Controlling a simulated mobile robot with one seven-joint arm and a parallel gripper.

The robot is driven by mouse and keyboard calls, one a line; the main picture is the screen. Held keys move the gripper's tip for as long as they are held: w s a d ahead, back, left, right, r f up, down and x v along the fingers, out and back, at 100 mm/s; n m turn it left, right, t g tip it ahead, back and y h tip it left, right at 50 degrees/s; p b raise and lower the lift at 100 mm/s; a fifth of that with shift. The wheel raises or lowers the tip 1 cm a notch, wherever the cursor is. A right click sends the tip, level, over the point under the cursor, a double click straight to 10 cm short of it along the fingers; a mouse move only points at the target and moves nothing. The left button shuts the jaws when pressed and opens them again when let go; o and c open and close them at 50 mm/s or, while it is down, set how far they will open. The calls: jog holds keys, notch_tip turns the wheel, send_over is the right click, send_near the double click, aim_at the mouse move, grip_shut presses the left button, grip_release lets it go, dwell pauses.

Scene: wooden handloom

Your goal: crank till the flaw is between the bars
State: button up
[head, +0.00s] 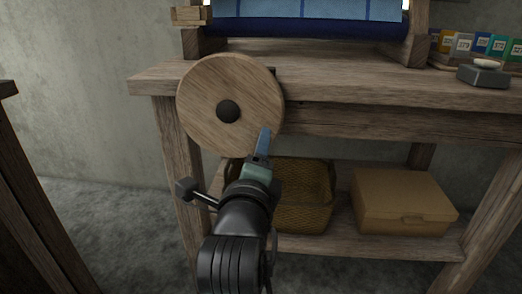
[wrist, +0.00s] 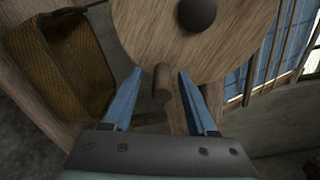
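The crank is a round wooden disc (head: 205,85) with a dark hub, at the loom's front left. My gripper (head: 266,132) is at the disc's lower right.
The wooden bench (head: 340,82) carries the loom. A grey block (head: 483,76) with a pale piece on top and several coloured packets (head: 462,44) stand at right. A woven basket (head: 305,190) and a cardboard box (head: 405,200) sit on the lower shelf.

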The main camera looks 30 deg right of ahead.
jog(key=shift+d, duration=0.1)
jog(key=shift+s+a+r, duration=0.1)
jog(key=shift+s+a, duration=0.2)
jog(key=shift+s, duration=0.15)
jog(key=p+v, duration=0.2)
jog(key=v, duration=1)
jog(key=s+a+r+n+t+y+p, duration=0.1)
jog(key=a+r+n+t+y+p, duration=0.35)
jog(key=r+n, duration=0.8)
jog(key=s+a+r+n+t+y+p, duration=0.2)
jog(key=a+r+n+t+p, duration=0.35)
jog(key=r, duration=1.35)
jog(key=s+a+r+n+t+y+p, duration=0.15)
jog(key=a+r+n+y+p, duration=0.25)
jog(key=r+n+p, duration=0.8)
notch_tip(320, 180, up, 40)
jog(key=m+p, duration=0.1)
jog(key=p, duration=3.1)
jog(key=shift+w+m+t+p, duration=0.2)
jog(key=shift+m+t+p, duration=0.15)
jog(key=shift+m+t, duration=0.1)
